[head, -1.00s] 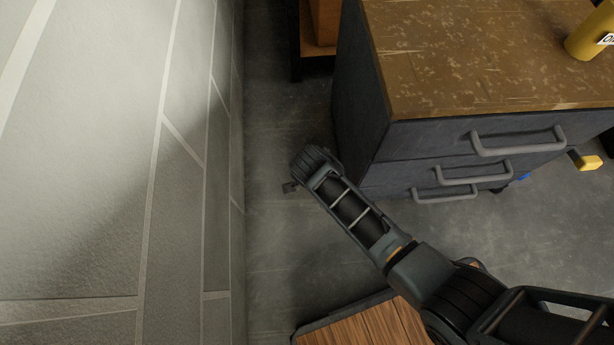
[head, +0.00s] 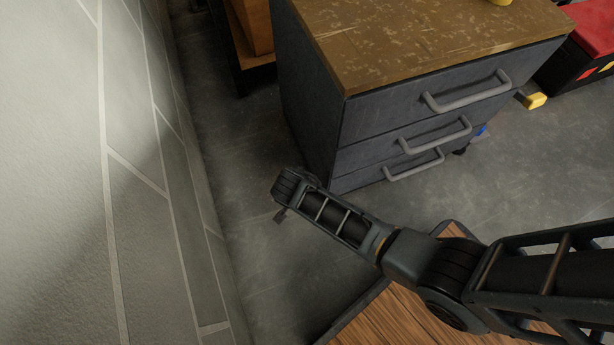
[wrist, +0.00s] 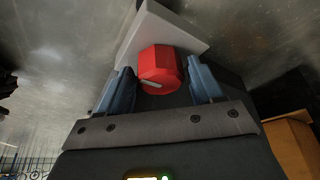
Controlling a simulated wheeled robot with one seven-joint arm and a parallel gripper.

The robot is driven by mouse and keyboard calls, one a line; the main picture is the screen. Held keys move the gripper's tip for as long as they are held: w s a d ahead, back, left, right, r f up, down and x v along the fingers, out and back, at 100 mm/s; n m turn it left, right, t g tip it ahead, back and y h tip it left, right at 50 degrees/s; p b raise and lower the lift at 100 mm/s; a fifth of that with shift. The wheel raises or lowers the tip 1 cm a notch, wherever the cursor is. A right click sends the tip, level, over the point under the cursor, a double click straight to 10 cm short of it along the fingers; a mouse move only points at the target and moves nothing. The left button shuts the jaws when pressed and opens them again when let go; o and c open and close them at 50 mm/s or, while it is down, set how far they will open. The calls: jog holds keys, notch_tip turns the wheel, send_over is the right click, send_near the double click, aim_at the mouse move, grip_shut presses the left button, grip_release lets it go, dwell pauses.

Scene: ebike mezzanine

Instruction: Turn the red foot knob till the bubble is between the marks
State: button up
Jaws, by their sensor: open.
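The red faceted knob (wrist: 160,66) shows in the wrist view, with a short pale line on its near face. It sits in front of a light grey plate (wrist: 158,24). My gripper (wrist: 158,82) is open, with one blue-grey finger to the left of the knob and one to the right. A small gap shows at the left finger; contact at the right finger cannot be told. The bubble and its marks cannot be made out in either view. The knob does not show in the head view, where my arm reaches down beside the wall.
A dark drawer cabinet (head: 325,115) with a worn wooden top stands beyond my arm. A pale block wall (head: 60,190) runs along the left. A box with a red lid (head: 597,30) is at the right. Bare floor (head: 500,180) lies right of the cabinet.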

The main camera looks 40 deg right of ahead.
jog(key=shift+c, duration=0.2)
jog(key=c, duration=0.7)
jog(key=shift+m, duration=0.8)
jog(key=o, duration=0.7)
jog(key=shift+o, duration=0.2)
jog(key=w+p+v, duration=0.1)
jog(key=p+v, duration=0.2)
jog(key=v, duration=0.4)
jog(key=shift+s+a+r+p, duration=0.25)
jog(key=shift+s+r+p, duration=0.1)
